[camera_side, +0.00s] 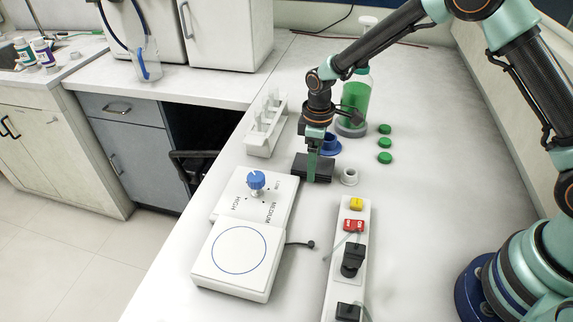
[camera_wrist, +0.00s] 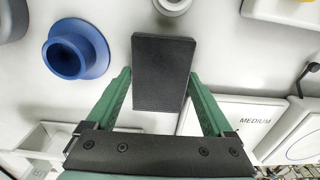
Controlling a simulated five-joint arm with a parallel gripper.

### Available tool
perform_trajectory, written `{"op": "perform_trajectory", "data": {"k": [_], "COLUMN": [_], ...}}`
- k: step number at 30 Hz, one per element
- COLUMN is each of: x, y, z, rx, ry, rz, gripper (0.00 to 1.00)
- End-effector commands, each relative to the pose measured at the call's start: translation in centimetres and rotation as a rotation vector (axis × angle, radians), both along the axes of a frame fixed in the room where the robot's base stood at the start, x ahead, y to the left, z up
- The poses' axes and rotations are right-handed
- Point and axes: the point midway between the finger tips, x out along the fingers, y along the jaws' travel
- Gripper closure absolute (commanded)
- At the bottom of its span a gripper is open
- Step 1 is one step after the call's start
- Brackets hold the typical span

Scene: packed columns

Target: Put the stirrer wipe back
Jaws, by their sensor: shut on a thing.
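A dark grey, flat-sided block (camera_side: 322,171), which I take to be the wipe, is between my gripper's green fingers. My gripper (camera_side: 312,163) is shut on it. In the wrist view the block (camera_wrist: 163,75) fills the space between the fingers (camera_wrist: 160,84). In the side view it is at or just above the bench; I cannot tell if it touches. The white stirrer (camera_side: 240,258) has a blue ring on its top plate and a blue knob (camera_side: 256,181) on its dial panel. It stands in front and to the left of my gripper.
A blue flanged cup (camera_wrist: 76,50) and a small white ring (camera_side: 349,177) stand close to the block. A white rack (camera_side: 264,130), a bottle of green liquid (camera_side: 356,98) and several green caps (camera_side: 384,143) stand behind. A power strip (camera_side: 338,272) lies in front. Bench to the right is clear.

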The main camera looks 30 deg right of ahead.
Motion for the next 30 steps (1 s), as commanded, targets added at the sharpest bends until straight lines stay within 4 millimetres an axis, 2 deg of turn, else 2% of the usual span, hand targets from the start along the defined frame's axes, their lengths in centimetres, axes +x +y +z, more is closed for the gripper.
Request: {"op": "perform_trajectory", "data": {"k": [12,13,14,23,26,30], "x": [0.0,0.0,0.1,0.1,0.1,0.1], "y": [0.0,0.0,0.0,0.0,0.0,0.0], "z": [-0.5,-0.5,-0.5,-0.1,0.9,3.4], "rx": [0.0,0.0,0.001,0.001,0.001,0.001], "ry": [-0.001,-0.001,-0.002,-0.002,-0.004,-0.006], "rz": [0.0,0.0,0.0,0.0,0.0,0.0], "gripper": [0.66,0.06,0.0,0.0,0.0,0.0]}}
